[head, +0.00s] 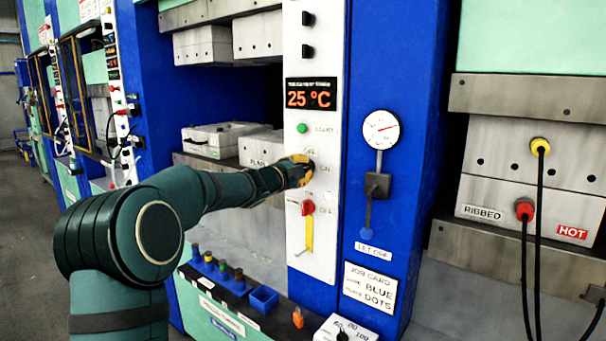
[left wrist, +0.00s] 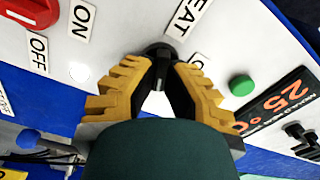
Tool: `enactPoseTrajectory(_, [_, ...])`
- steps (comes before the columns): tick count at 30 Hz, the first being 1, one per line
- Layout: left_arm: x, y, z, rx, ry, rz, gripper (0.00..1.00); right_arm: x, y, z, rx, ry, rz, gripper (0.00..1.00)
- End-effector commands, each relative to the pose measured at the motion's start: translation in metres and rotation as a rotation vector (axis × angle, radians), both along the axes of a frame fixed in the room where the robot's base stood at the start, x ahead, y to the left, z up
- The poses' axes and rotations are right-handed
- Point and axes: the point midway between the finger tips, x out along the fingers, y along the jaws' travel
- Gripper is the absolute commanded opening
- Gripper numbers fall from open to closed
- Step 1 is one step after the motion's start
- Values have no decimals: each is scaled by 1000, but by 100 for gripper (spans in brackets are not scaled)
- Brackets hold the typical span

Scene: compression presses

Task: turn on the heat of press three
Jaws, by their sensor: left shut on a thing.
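My left gripper (head: 304,172) reaches the white control panel (head: 318,265) of the press in front of me. Its yellow-padded fingers (left wrist: 160,80) are shut on a small black knob (left wrist: 160,50). In the wrist view a partly covered label ending in "EAT" (left wrist: 188,17) sits beside the knob. In the head view OFF and ON labels show around the knob, which the fingers mostly hide. The orange display (head: 311,94) above reads 25 °C; it also shows in the wrist view (left wrist: 280,103). My right gripper is not in view.
A green button (head: 302,128) is above the knob and a red switch (head: 308,208) below it. A dial gauge (head: 381,129) with a lever marked LET OFF hangs at right. A blue tray (head: 264,299) and small pegs are below. A plate marked HOT (head: 573,232) is far right.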

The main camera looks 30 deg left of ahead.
Motion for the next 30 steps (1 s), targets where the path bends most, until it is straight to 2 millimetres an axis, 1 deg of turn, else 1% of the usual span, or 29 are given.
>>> enactPoseTrajectory(1, [0, -1, 1, 41, -9, -1, 0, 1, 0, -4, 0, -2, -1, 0])
enactPoseTrajectory(6, [0, -1, 1, 168, -19, 0, 0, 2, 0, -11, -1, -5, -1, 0])
enactPoseTrajectory(12, [0, 0, 1, 277, -27, 1, 0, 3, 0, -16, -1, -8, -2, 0])
enactPoseTrajectory(19, [0, 0, 1, 342, -31, 1, 0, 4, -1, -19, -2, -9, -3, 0])
enactPoseTrajectory(30, [0, -1, 1, 360, -32, 1, 0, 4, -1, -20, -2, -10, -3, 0])
